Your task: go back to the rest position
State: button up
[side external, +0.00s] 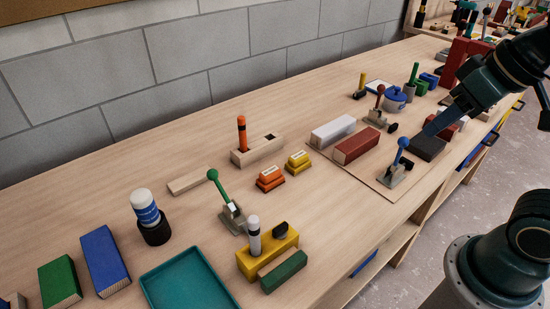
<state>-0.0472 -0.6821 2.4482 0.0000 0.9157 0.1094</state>
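My gripper (436,122) reaches in from the upper right, pointing down and left. Its tip is just above or at a black batten (428,148) on a thin wooden board (378,187). I cannot tell whether the fingers are open or shut, or whether they touch the batten. A white batten (333,131) and a dark red batten (357,147) lie side by side on the board, left of the black one. Another red piece (443,128) is partly hidden behind my gripper.
A blue-knobbed lever (400,160) stands near the black batten, and a red-knobbed lever (378,105) behind it. A blue pot (395,98) and upright pieces crowd the back. A teal tray (187,283) and green-knobbed lever (226,200) are at left.

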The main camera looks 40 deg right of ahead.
jog(key=shift+s+d+f+n, duration=0.35)
jog(key=shift+s+d+n, duration=0.1)
jog(key=shift+s, duration=0.25)
dwell(0.4)
